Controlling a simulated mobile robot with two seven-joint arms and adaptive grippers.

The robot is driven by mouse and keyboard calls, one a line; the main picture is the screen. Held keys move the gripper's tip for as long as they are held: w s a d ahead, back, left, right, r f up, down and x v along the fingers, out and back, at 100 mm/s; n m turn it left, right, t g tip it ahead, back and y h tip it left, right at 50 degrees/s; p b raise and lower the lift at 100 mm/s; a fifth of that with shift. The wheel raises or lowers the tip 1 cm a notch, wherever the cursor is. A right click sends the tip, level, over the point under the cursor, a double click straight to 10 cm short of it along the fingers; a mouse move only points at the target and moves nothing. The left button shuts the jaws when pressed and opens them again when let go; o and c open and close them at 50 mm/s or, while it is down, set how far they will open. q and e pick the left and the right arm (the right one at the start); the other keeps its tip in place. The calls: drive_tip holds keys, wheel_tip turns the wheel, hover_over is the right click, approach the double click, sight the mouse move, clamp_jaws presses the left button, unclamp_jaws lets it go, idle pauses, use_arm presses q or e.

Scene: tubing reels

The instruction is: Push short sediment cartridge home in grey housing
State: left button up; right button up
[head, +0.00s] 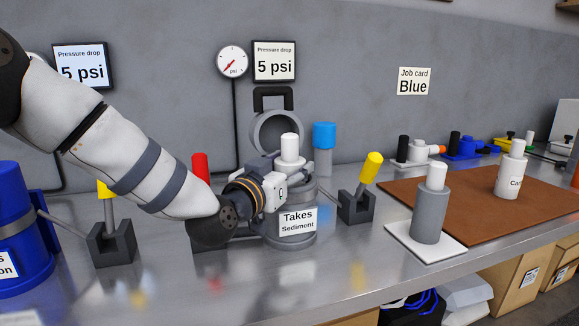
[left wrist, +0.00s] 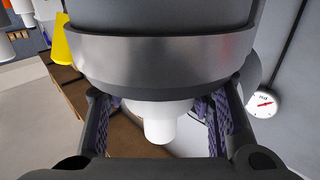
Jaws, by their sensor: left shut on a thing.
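The grey housing (head: 292,226), labelled "Takes Sediment", stands on the bench with its ring-shaped lid (head: 277,122) swung up behind it. A white cartridge top (head: 290,148) stands upright out of its mouth; the rest is hidden inside. My left gripper (head: 284,178) is at the rim, shut on the cartridge. In the left wrist view the cartridge's white knob (left wrist: 160,126) shows between the two padded fingers, beside the housing's steel rim band (left wrist: 160,60). How deep the cartridge sits cannot be told. My right gripper is not in view.
Yellow-handled (head: 371,166) and red-handled (head: 200,166) valves flank the housing. A blue housing (head: 18,220) stands at far left. A grey cartridge (head: 430,216) stands on a white pad, a white one (head: 510,178) on the brown mat (head: 470,215). The front bench is clear.

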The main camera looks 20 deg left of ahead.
use_arm(q)
drive_tip(key=o, duration=1.4)
drive_tip(key=shift+f, duration=0.45)
drive_tip(key=shift+d, duration=0.1)
drive_tip(key=shift+s+f, duration=0.1)
drive_tip(key=shift+f, duration=0.2)
drive_tip(key=s+a+r, duration=0.1)
drive_tip(key=s+a, duration=0.1)
drive_tip(key=s, duration=0.9)
drive_tip(key=shift+s, duration=0.35)
drive_tip(key=shift+r, duration=0.15)
